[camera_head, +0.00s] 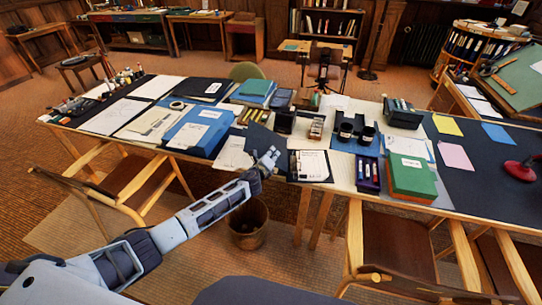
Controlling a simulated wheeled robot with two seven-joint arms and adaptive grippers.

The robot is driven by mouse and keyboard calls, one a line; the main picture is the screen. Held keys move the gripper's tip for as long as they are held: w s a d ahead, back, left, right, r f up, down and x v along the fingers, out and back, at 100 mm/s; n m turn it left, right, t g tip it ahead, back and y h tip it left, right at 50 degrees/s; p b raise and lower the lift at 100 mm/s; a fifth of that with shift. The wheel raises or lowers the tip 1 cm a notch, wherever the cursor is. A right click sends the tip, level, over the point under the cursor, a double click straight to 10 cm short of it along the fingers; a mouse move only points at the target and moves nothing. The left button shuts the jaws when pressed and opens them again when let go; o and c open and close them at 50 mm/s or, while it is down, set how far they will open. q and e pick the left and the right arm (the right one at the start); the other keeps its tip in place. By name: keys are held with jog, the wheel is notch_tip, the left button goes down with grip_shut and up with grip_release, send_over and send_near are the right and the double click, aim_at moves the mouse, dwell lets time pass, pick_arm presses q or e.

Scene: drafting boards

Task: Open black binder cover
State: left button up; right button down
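A black folder or binder with white, printed paper on it (310,165) lies at the table's front edge, near the middle. I cannot tell whether the white area is a cover label or an inside page. Another dark, flat binder with a white label (202,90) lies shut farther back on the left. My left gripper (271,156) is just left of the front black folder, at the table's front edge, and apart from it. It seems to hold nothing; its fingers are too small to tell open or shut. My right gripper is not in view.
The long table is crowded. Blue folders (198,132) lie left of the gripper, and a green box (411,177) stands right of the black folder. A dark bin (248,224) stands on the floor below my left arm. Wooden chairs (404,245) crowd the table's front right.

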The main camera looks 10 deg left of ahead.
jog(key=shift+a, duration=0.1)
pick_arm(q)
jog(key=shift+r, duration=0.1)
jog(key=v, duration=1.2)
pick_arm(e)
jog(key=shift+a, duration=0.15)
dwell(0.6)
